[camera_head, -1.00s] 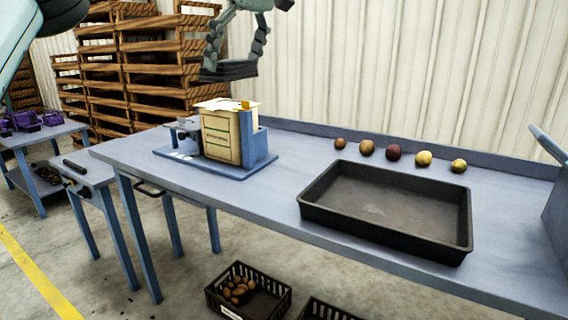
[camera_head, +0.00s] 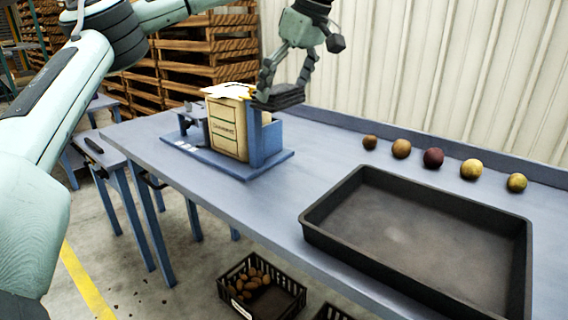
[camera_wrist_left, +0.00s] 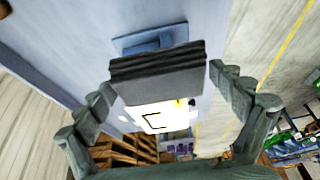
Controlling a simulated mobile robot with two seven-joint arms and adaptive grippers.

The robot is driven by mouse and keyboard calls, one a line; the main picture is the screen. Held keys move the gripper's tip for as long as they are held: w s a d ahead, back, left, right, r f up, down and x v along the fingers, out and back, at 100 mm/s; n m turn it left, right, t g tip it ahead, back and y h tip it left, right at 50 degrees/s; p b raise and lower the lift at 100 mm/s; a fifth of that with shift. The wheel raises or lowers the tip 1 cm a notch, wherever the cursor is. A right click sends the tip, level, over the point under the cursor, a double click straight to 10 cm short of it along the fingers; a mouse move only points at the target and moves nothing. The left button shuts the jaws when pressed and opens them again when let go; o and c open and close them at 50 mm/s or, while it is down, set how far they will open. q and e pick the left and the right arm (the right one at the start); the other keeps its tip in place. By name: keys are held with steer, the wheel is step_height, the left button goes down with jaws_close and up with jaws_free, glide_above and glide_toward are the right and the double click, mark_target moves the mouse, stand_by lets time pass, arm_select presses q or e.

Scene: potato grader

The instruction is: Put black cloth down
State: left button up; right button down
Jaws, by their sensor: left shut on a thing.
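My left gripper (camera_head: 282,84) is shut on the black cloth (camera_head: 279,97), a folded dark stack with layered edges. The cloth is in the air, near the top of the blue holder with the beige carton. In the left wrist view the cloth (camera_wrist_left: 156,68) lies between the two fingers of the left gripper (camera_wrist_left: 158,92), its layered edge facing away. I cannot tell whether the cloth touches the holder. My right gripper is not in view.
The beige carton (camera_head: 227,128) stands in a blue holder (camera_head: 262,145) on the blue table (camera_head: 240,205). A black tray (camera_head: 320,235) is at the right, with several potatoes (camera_head: 433,158) behind it. A crate of potatoes (camera_head: 243,305) is on the floor. The table between holder and tray is clear.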

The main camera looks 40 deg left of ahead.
arm_select(q)
glide_above(279, 175)
steer(key=d, duration=0.2)
steer(key=f, duration=1.2)
steer(key=shift+s+a+f, duration=0.1)
steer(key=shift+a+f, duration=0.15)
steer(key=shift+f, duration=0.9)
step_height(279, 175, down, 2)
steer(key=shift+f, duration=0.4)
steer(key=o, duration=0.7)
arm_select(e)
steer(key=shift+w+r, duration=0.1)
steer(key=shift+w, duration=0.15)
